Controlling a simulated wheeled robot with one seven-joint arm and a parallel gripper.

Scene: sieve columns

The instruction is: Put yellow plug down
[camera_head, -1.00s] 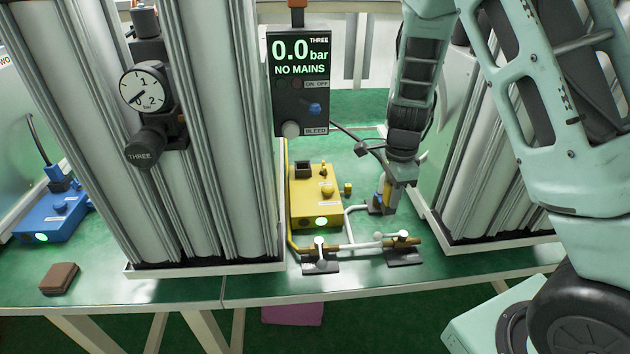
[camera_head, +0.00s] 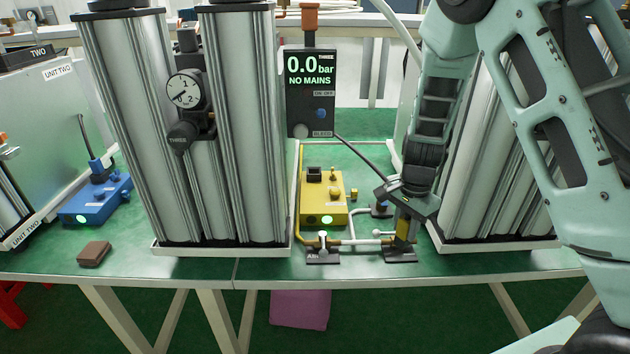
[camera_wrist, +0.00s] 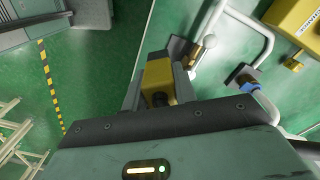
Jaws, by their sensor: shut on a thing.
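The yellow plug (camera_wrist: 159,78) is between the fingers of my gripper (camera_wrist: 160,90) in the wrist view. In the head view my gripper (camera_head: 404,228) points down in front of the right column group, with the yellow plug (camera_head: 403,229) partly visible between its fingers. It is over or beside the right end of the white pipe fitting, near a dark foot plate (camera_head: 400,256). Whether the plug touches the table or the plate is unclear.
A yellow box (camera_head: 322,203) with a green light stands left of my gripper. White and yellow pipes (camera_head: 352,240) run between them. Silver columns (camera_head: 240,130) rise on both sides. A blue box (camera_head: 97,203) and a brown block (camera_head: 94,253) lie left. The green table's front edge (camera_head: 330,278) is close.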

